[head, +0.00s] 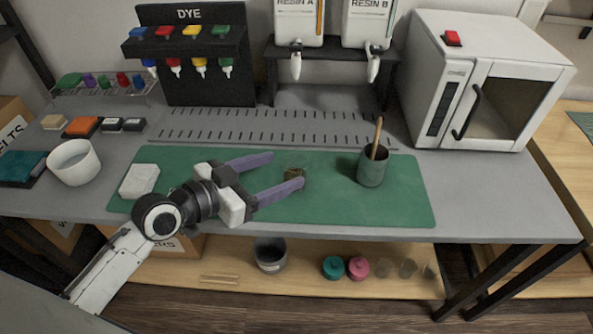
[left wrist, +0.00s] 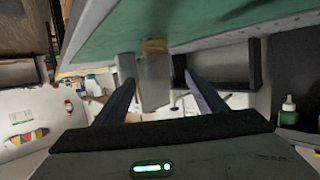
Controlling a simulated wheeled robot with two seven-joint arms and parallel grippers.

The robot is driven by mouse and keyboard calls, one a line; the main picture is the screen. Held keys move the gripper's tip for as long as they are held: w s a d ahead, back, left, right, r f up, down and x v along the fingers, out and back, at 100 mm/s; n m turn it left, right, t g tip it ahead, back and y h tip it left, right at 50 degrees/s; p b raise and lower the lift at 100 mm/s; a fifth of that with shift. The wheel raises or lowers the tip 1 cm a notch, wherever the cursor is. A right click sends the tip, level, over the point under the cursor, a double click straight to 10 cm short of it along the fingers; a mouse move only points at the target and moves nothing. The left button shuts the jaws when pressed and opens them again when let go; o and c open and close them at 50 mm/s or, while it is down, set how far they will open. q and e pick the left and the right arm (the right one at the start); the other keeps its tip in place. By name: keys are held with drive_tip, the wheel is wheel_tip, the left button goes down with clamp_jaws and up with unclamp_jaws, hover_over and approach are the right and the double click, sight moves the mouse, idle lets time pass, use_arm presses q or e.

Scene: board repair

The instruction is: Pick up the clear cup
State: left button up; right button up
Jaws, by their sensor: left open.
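A small see-through cup (head: 293,173) with something olive-brown in its base appears to stand on the green mat (head: 330,206). In the left wrist view the cup (left wrist: 154,82) shows as a grey translucent, tapering shape with a tan band at the mat end. My left gripper (head: 287,170) is open, its two purple-grey fingers reaching right over the mat. The cup is near the fingertips, between the fingers in the left wrist view. I cannot tell whether either finger touches it. My right gripper is not in view.
A grey-green pot (head: 371,168) with a wooden stick stands right of the cup. A white block (head: 139,181) and a white bowl (head: 74,163) are at left. Clear cups (head: 408,268) stand on the lower shelf.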

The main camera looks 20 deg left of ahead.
sight(285, 170)
use_arm(q)
drive_tip(key=x, duration=0.6)
drive_tip(key=shift+s+f, duration=0.15)
drive_tip(key=shift+f, duration=0.15)
drive_tip(key=c, duration=1)
drive_tip(key=shift+c, duration=0.7)
drive_tip(key=shift+r, duration=0.15)
